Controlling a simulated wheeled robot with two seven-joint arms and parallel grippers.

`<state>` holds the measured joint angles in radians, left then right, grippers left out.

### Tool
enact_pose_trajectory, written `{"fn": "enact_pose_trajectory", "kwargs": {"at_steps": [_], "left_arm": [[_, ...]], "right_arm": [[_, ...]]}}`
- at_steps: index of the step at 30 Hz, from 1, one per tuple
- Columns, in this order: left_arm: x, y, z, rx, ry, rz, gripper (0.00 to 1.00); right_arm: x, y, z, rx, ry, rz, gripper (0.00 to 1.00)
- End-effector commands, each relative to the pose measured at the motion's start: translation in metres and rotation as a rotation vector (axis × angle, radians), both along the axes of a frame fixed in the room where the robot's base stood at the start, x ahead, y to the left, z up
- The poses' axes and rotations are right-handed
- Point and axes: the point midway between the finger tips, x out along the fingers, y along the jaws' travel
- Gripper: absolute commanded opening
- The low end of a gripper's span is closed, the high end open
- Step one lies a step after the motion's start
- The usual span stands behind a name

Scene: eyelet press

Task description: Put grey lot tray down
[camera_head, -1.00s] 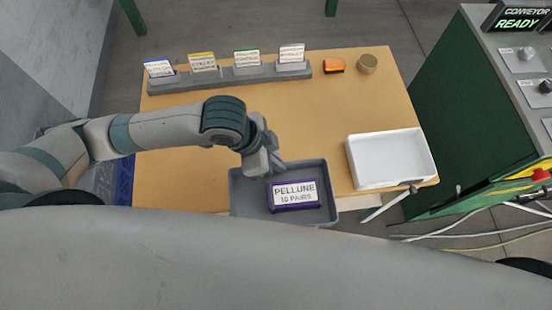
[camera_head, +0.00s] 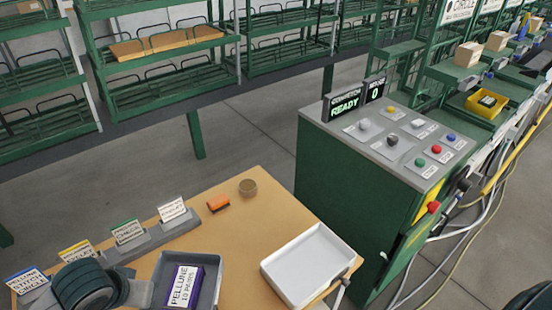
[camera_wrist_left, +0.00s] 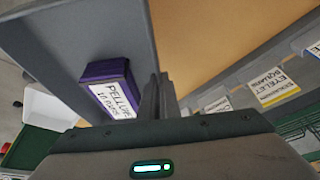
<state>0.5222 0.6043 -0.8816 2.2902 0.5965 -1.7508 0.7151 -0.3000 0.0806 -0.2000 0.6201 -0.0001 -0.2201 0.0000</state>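The grey lot tray (camera_head: 213,270) is at the bottom of the head view, over the tan table, cut off by the lower edge. A dark purple box labelled PELLUNE 10 PAIRS (camera_head: 184,288) lies inside it. My left gripper (camera_head: 142,292) is at the tray's left side, partly hidden by my wrist. In the left wrist view, my left gripper (camera_wrist_left: 160,95) is shut on the tray's wall, with the tray (camera_wrist_left: 70,45) and purple box (camera_wrist_left: 110,92) to its left. Whether the tray touches the table is unclear. My right gripper is out of view.
On the table (camera_head: 240,240), a white tray (camera_head: 310,265) stands to the right. An orange item (camera_head: 218,202), a round brown item (camera_head: 248,187) and a grey card rack (camera_head: 160,235) are behind. A green control console (camera_head: 345,190) stands beyond the table's right side.

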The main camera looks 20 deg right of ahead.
Motion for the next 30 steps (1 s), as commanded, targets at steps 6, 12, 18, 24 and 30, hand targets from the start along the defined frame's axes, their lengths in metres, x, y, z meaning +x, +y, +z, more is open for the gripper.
{"fn": "enact_pose_trajectory", "kwargs": {"at_steps": [6, 12, 18, 24, 30], "left_arm": [[0.028, 0.043, 0.000, -0.018, -0.014, 0.313, 0.00], [0.035, 0.058, 0.003, -0.026, -0.019, 0.417, 0.00], [0.035, 0.059, 0.003, -0.027, -0.020, 0.420, 0.00], [0.035, 0.058, 0.003, -0.027, -0.020, 0.419, 0.00], [0.035, 0.058, 0.003, -0.027, -0.020, 0.418, 0.00]], "right_arm": [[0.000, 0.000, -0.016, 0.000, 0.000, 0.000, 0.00], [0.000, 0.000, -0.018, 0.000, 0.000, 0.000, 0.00], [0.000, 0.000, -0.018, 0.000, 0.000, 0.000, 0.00], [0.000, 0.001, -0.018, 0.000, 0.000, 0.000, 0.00], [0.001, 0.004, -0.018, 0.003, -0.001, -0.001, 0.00]]}}
